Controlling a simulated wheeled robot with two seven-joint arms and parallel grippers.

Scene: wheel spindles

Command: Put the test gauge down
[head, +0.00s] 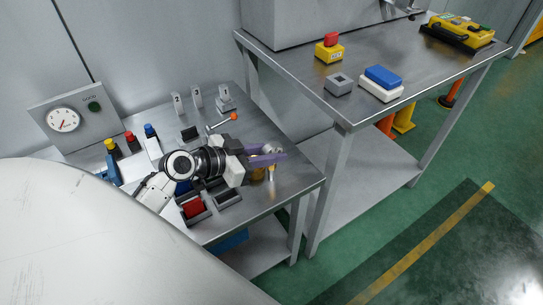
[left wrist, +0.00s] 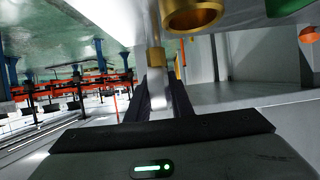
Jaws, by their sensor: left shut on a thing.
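My left gripper (head: 270,156), with purple fingers, is over the right part of the low metal table (head: 285,183). It is shut on a small silver piece with a brass-coloured end, which I take to be the test gauge (head: 271,173). In the left wrist view the piece (left wrist: 156,62) sits between the dark fingers (left wrist: 155,95). The fingers hide part of it, and I cannot tell whether it touches the table. A brass ring (left wrist: 193,16) shows close by in that view. My right gripper is not in view.
A panel with a dial (head: 64,120) stands at the left. Numbered stands (head: 197,97) and an orange-tipped rod (head: 222,123) are behind my gripper. A dark tray with a red block (head: 193,207) lies in front. The taller table (head: 320,85) stands to the right.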

